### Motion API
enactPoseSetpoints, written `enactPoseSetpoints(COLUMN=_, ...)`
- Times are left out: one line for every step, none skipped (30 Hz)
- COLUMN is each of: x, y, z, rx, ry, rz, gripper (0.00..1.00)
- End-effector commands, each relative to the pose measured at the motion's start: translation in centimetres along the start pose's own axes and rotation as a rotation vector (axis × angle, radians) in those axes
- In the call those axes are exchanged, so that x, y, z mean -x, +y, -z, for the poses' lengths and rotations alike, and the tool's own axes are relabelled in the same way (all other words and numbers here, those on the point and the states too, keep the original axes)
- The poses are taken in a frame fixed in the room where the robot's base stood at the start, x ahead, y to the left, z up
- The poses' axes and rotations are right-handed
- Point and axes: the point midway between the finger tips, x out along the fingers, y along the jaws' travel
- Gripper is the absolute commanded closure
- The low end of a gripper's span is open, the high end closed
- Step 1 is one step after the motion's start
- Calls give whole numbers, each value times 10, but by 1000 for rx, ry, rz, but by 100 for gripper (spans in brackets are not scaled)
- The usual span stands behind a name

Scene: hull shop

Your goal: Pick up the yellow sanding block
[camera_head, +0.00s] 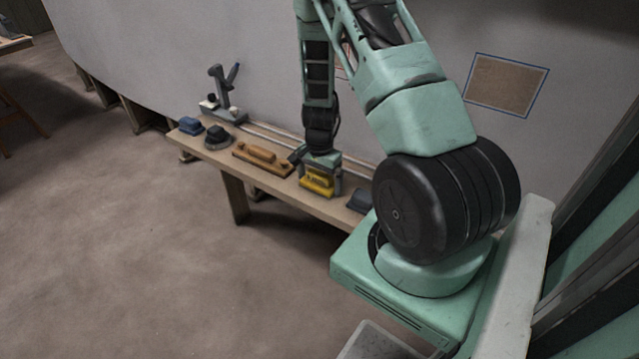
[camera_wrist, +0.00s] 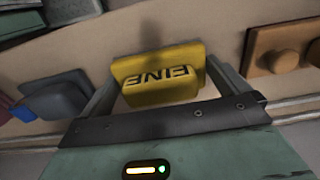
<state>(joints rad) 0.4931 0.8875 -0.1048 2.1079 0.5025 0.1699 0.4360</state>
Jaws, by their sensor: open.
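The yellow sanding block (camera_head: 318,182) lies on the narrow wooden bench, near its front edge. In the wrist view the yellow sanding block (camera_wrist: 158,78) shows dark lettering and sits between my gripper's fingers. My gripper (camera_head: 320,178) points down over the block. It also shows in the wrist view (camera_wrist: 160,80), with one finger on each side of the block. The fingers are open, and I cannot tell whether either one touches the block.
On the bench (camera_head: 345,214), a wooden sanding board (camera_head: 262,158) lies left of the block and a grey block (camera_head: 360,200) lies right. A dark rounded tool (camera_head: 217,138), a blue block (camera_head: 190,126) and a plane-like tool (camera_head: 224,95) stand farther left. The pale hull wall rises behind.

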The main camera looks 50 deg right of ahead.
Motion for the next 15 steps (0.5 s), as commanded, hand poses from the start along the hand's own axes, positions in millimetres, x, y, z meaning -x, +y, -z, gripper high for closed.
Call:
enactPoseSetpoints(x=0, y=0, z=0, rx=0, ry=0, rz=1, gripper=0)
enactPoseSetpoints(x=0, y=0, z=0, rx=0, ry=0, rz=1, gripper=0)
enactPoseSetpoints(x=0, y=0, z=0, rx=0, ry=0, rz=1, gripper=0)
enactPoseSetpoints(x=0, y=0, z=0, rx=0, ry=0, rz=1, gripper=0)
enactPoseSetpoints(x=0, y=0, z=0, rx=0, ry=0, rz=0, gripper=0)
enactPoseSetpoints(x=0, y=0, z=0, rx=0, ry=0, rz=0, gripper=11)
enactPoseSetpoints(x=0, y=0, z=0, rx=0, ry=1, rz=0, gripper=19)
enactPoseSetpoints(x=0, y=0, z=0, rx=-1, ry=0, rz=0, gripper=28)
enactPoseSetpoints(x=0, y=0, z=0, rx=-1, ry=1, rz=0, gripper=29)
enactPoseSetpoints(x=0, y=0, z=0, rx=-1, ry=1, rz=0, gripper=29)
enactPoseSetpoints(x=1, y=0, z=0, rx=-1, ry=1, rz=0, gripper=29)
enactPoseSetpoints(x=1, y=0, z=0, rx=-1, ry=1, rz=0, gripper=29)
enactPoseSetpoints(x=1, y=0, z=0, rx=-1, ry=1, rz=0, gripper=29)
enactPoseSetpoints(x=1, y=0, z=0, rx=-1, ry=1, rz=0, gripper=29)
enactPoseSetpoints(x=1, y=0, z=0, rx=-1, ry=1, rz=0, gripper=29)
